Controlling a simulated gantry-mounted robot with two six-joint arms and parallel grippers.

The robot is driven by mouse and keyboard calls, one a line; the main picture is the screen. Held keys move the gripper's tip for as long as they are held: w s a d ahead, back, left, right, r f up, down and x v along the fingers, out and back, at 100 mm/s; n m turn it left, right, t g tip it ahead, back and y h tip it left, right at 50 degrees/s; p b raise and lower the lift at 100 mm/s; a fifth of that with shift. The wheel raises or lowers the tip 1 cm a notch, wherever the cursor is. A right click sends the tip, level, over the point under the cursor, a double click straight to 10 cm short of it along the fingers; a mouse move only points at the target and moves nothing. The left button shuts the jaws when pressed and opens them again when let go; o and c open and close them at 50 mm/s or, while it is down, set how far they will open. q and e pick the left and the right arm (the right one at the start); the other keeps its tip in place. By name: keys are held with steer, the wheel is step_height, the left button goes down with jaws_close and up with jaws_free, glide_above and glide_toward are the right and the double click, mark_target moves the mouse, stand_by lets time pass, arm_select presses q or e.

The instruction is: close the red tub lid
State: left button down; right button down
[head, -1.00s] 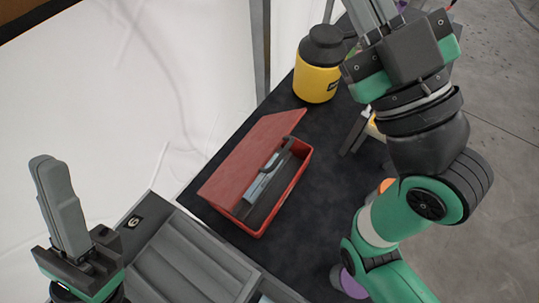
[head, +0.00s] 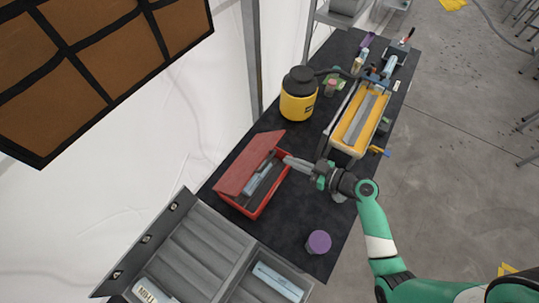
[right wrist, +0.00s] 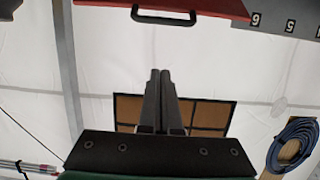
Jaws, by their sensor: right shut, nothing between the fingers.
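The red tub (head: 263,208) sits on the dark table with its red lid (head: 241,170) standing open and tilted along the tub's left side. A grey-blue item (head: 259,180) shows inside. My right gripper (head: 287,159) is shut and empty, its tips close to the tub's upper right end; I cannot tell whether they touch it. In the right wrist view its shut fingers (right wrist: 160,74) point up towards a red part of the tub (right wrist: 165,7) with a black handle (right wrist: 165,17) at the top edge. My left gripper is out of view.
A yellow jar with a black top (head: 298,101) stands behind the tub. An open grey case (head: 172,237) lies in front.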

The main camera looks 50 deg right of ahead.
mark_target(270, 158)
steer(key=w+f+b, duration=0.1)
steer(key=w, duration=0.1)
steer(key=w+a+f+b, duration=0.1)
steer(key=w+f, duration=0.1)
steer(key=w, duration=0.1)
steer(key=w+f+b, duration=0.2)
steer(key=w, duration=0.1)
steer(key=shift+a, duration=0.3)
steer(key=shift+s+f, duration=0.3)
steer(key=shift+f, duration=0.15)
